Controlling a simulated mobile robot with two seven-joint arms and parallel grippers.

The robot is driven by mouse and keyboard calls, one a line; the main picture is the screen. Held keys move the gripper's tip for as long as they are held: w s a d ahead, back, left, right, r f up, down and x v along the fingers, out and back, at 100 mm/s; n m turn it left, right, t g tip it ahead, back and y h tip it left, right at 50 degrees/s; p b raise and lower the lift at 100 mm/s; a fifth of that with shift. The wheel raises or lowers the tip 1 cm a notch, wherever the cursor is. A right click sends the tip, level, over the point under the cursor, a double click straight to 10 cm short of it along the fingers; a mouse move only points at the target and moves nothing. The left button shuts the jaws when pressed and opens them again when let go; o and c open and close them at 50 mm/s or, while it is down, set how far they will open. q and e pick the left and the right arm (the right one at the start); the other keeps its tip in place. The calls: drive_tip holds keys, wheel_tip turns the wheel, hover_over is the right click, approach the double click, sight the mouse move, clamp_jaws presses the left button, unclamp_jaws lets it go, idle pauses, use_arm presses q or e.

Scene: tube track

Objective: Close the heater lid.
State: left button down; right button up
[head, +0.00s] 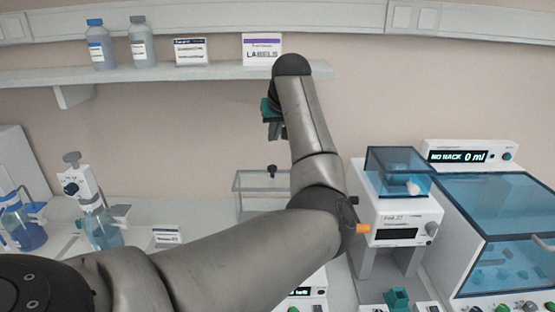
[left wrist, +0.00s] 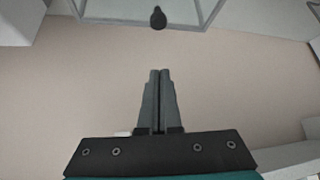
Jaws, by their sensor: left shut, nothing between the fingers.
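A clear glass box (head: 250,187) with a pale frame stands on the bench behind my left arm. A black knob (head: 272,171) rises from its top. The knob (left wrist: 158,17) and the pale-framed glass (left wrist: 110,8) show at the top of the left wrist view. A white device (head: 400,217) to the right carries a blue see-through lid (head: 392,158); I cannot tell which unit is the heater. My left gripper (head: 277,134) hangs above the glass box, apart from the knob. Its fingers (left wrist: 159,72) are shut and empty. My right gripper is out of view.
A wall shelf (head: 190,75) with bottles and label boxes lies close behind the left gripper. A large blue-lidded case (head: 510,205) stands at the right. Blue-liquid bottles (head: 100,225) stand at the left. My left arm hides the bench middle.

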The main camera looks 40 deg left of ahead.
use_arm(q)
drive_tip(key=shift+a+f, duration=0.3)
drive_tip(key=shift+f, duration=0.25)
drive_tip(key=shift+w+a+f+p, duration=0.2)
drive_tip(key=shift+f+p, duration=0.1)
drive_tip(key=shift+f, duration=0.85)
drive_tip(key=shift+w+a+f+p, duration=0.15)
drive_tip(key=shift+f+p, duration=0.1)
drive_tip(key=shift+f, duration=0.95)
drive_tip(key=shift+w+a+f+p, duration=0.1)
drive_tip(key=shift+a+f+p, duration=0.15)
drive_tip(key=shift+f, duration=0.9)
